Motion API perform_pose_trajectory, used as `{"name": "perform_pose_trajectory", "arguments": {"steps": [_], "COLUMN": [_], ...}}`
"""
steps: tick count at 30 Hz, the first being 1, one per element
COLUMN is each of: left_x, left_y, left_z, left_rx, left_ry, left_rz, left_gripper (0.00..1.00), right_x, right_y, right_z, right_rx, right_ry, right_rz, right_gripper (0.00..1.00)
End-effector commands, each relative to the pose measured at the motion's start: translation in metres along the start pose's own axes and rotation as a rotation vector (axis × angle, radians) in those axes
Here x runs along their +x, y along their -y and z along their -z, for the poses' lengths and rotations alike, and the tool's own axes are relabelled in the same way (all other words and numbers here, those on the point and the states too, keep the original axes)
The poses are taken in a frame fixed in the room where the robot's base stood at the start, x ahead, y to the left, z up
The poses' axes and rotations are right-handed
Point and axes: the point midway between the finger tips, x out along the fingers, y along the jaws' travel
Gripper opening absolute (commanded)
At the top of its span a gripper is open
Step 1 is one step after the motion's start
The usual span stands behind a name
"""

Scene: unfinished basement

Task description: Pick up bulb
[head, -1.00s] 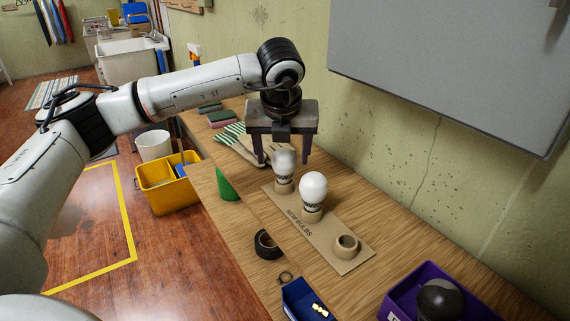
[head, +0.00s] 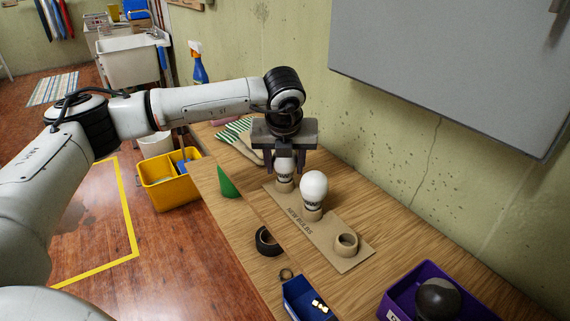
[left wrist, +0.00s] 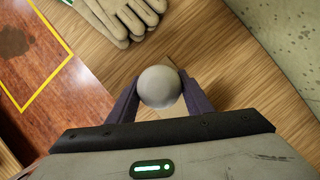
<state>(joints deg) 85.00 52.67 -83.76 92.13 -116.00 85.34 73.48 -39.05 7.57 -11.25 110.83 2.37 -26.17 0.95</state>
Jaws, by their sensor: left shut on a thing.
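My left gripper (head: 284,170) is lowered over the far end of the cardboard strip marked "NEW BULBS" (head: 338,262). Its fingers are shut on the far white bulb (head: 284,167), one on each side. This bulb still stands upright at its ring holder on the strip. In the left wrist view the bulb's round top (left wrist: 159,87) sits between the two purple-grey fingers; its base is hidden. A second white bulb (head: 313,187) stands upright in the middle ring holder. The near ring holder (head: 346,244) is empty. My right gripper is not in view.
Striped work gloves (head: 244,138) lie just beyond the gripper. A green cone-like item (head: 227,183), black tape roll (head: 267,241), blue bin (head: 303,301) and purple bin (head: 393,302) are along the bench. A grey panel (head: 440,65) hangs on the wall to the right.

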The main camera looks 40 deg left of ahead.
Motion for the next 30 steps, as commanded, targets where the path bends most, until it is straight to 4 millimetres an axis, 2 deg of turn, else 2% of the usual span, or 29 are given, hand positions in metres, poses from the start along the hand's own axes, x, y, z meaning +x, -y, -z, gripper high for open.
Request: {"name": "perform_pose_trajectory", "arguments": {"steps": [5,8,15,21,30], "left_x": [-0.002,-0.011,-0.055,-0.083,-0.092], "left_y": [0.0,0.001,0.002,0.001,0.001], "left_z": [-0.001,-0.006,-0.025,-0.037,-0.041], "left_rx": [0.0,-0.002,-0.001,0.0,0.001], "left_ry": [0.001,0.003,0.004,0.002,0.0], "left_rz": [0.001,0.003,0.004,0.003,0.001], "left_gripper": [0.24,0.24,0.24,0.24,0.24], "right_x": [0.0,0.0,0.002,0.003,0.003], "right_y": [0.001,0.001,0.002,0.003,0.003], "right_z": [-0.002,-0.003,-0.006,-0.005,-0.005], "right_rx": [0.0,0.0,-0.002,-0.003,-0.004], "right_ry": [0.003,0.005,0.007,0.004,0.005], "right_rz": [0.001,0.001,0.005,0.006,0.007], "right_gripper": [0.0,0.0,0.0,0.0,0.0]}}
